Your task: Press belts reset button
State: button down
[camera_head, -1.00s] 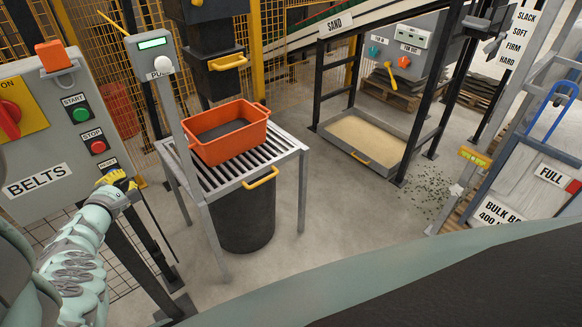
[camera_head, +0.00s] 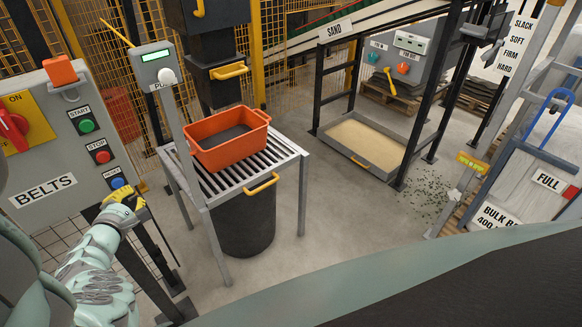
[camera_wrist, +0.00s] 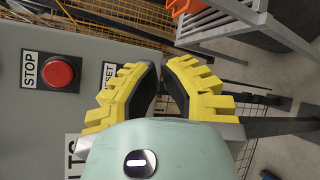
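The grey BELTS panel (camera_head: 40,160) stands at the left of the head view. Its blue reset button (camera_head: 117,183) sits below the red STOP button (camera_head: 99,152), with a partly readable label above it. My gripper (camera_head: 132,193) is just below and right of the blue button in this view; contact cannot be made out. In the wrist view, the yellow fingers of my gripper (camera_wrist: 162,68) have their tips close together with nothing seen between them. The red STOP button (camera_wrist: 58,72) and part of the reset label (camera_wrist: 108,74) show at left; the blue button is hidden there.
The panel also has a green START button (camera_head: 87,126) and a red ON switch (camera_head: 12,130). A post with a small display (camera_head: 155,57) and a grate table (camera_head: 285,152) with an orange tub (camera_head: 228,150) stand close to the right.

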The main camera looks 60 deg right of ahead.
jog(key=s, duration=0.1)
jog(key=s+p, duration=0.1)
jog(key=s, duration=0.1)
jog(key=shift+s+a, duration=0.1)
jog(key=shift+a, duration=0.25)
dwell(0.4)
